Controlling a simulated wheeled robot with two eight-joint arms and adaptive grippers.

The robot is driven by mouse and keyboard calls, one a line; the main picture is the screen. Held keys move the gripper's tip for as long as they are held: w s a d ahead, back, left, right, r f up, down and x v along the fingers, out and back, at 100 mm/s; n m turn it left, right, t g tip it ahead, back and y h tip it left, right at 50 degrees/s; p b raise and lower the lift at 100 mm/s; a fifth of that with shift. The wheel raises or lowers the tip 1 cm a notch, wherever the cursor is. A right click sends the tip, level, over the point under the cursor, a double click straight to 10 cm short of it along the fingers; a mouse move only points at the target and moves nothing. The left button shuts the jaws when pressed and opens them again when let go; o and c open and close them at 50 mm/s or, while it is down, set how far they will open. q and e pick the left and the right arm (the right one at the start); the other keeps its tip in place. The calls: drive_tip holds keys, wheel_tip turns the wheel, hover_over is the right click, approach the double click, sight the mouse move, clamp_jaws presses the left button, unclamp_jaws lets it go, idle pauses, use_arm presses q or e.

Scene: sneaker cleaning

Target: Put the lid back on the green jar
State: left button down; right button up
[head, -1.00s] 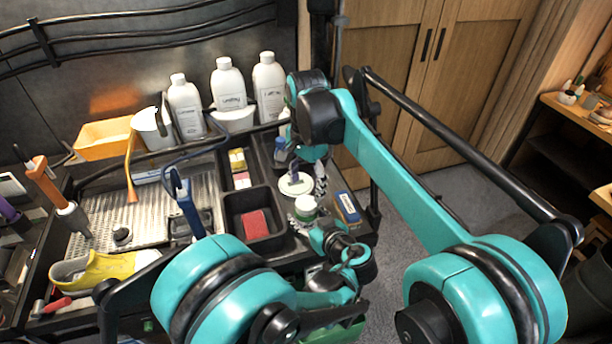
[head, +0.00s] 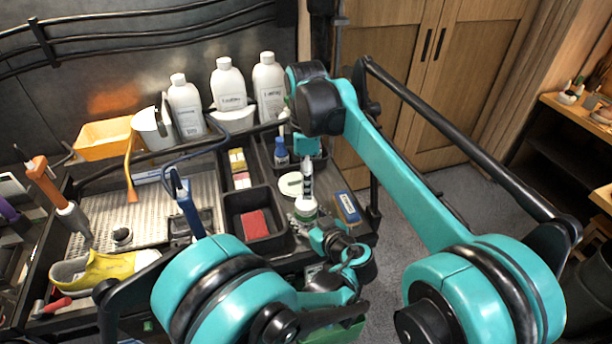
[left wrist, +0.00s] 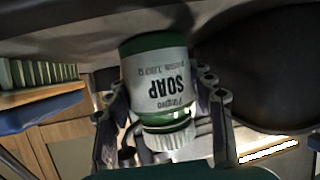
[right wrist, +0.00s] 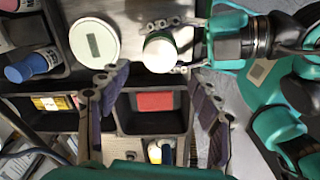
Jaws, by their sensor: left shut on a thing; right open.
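The green jar (left wrist: 158,85) has a white "SOAP" label and appears inverted in the left wrist view. Its white ribbed lid (left wrist: 168,138) sits over the mouth; I cannot tell how tightly. The lid also shows from above in the right wrist view (right wrist: 160,52) and in the head view (head: 305,204). My left gripper (left wrist: 160,88) is shut around the jar, one finger on each side. It reaches the jar from the front right in the head view (head: 311,222). My right gripper (right wrist: 157,75) is open and empty above the tray, close over the lid in the head view (head: 307,182).
A white disc (right wrist: 93,40) lies beside the jar. A blue-capped bottle (head: 281,155) stands behind it, and a blue box (head: 347,207) lies to the right. A black bin (head: 236,205) with a red block (head: 254,224) is left of the jar.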

sight(306, 203)
drive_tip(key=n, duration=0.7)
drive_tip(key=shift+r+n, duration=0.2)
drive_tip(key=shift+n, duration=0.1)
drive_tip(key=shift+f, duration=4)
